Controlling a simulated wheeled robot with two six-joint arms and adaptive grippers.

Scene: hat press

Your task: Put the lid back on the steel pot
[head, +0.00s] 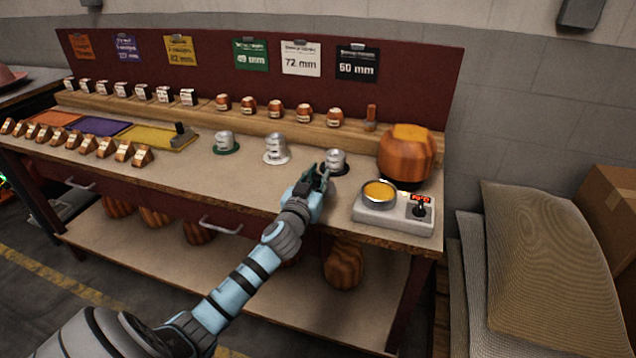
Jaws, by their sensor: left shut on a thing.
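A round, steel-rimmed pan (379,193) with a yellow-orange surface sits on a white unit (394,214) with a red display and a black knob, near the front right of the bench. It looks like the steel pot, and no lid shows on it. My left gripper (318,176) is left of the unit, low over the bench front. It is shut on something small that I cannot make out. A small stepped steel piece (335,158) on a black ring stands just behind its fingertips; contact is unclear. My right gripper is out of view.
Similar steel pieces stand on a white ring (275,149) and a green ring (226,142). A large orange-brown wooden block (405,153) stands behind the unit. Several wooden wedges and coloured mats fill the bench's left. Bare bench top (245,180) lies in front of the steel pieces.

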